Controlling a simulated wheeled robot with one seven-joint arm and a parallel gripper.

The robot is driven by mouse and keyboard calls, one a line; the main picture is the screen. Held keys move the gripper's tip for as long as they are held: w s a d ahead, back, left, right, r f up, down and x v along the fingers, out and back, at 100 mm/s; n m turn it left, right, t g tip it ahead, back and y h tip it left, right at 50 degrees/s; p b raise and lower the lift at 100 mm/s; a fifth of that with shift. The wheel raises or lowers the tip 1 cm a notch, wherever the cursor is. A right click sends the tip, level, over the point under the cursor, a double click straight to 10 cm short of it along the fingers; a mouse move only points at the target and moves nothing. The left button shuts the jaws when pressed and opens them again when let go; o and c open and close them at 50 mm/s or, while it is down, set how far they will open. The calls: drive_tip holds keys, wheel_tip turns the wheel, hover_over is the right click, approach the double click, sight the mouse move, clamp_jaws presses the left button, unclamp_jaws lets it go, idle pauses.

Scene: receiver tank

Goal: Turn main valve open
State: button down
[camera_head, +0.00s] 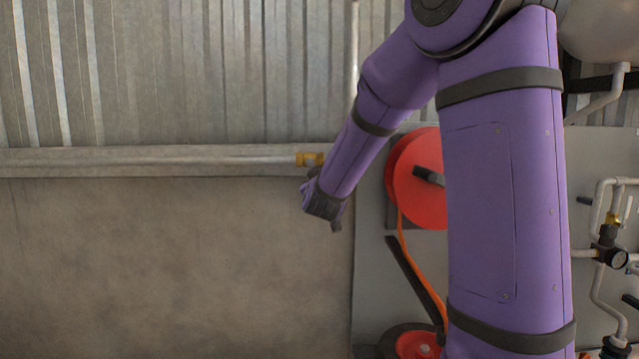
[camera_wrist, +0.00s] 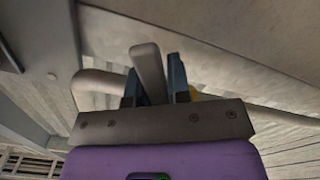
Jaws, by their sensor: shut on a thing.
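The main valve (camera_head: 309,159) shows as a brass body on the horizontal wall pipe in the camera_head view, just left of my forearm. A bit of brass also shows behind the right finger in the camera_wrist view (camera_wrist: 195,94). A grey valve handle (camera_wrist: 148,68) stands between the two dark fingers of my gripper (camera_wrist: 154,74), which is shut on it. The handle's end sticks out past the fingers. In the camera_head view my wrist hides the fingers and handle.
A grey pipe (camera_head: 180,160) runs left along the wall. A red hose reel (camera_head: 415,178) with an orange hose is mounted right of my forearm. Pipes with a gauge (camera_head: 617,258) are at the far right. A bent pipe (camera_wrist: 92,86) passes left of my fingers.

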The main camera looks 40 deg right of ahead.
idle(0.3)
drive_tip(key=c, duration=1.1)
unclamp_jaws()
drive_tip(key=shift+o, duration=0.2)
drive_tip(key=shift+s+a, duration=0.1)
drive_tip(key=v, duration=1)
drive_tip(key=shift+s+a, duration=0.2)
drive_tip(key=shift+s, duration=0.05)
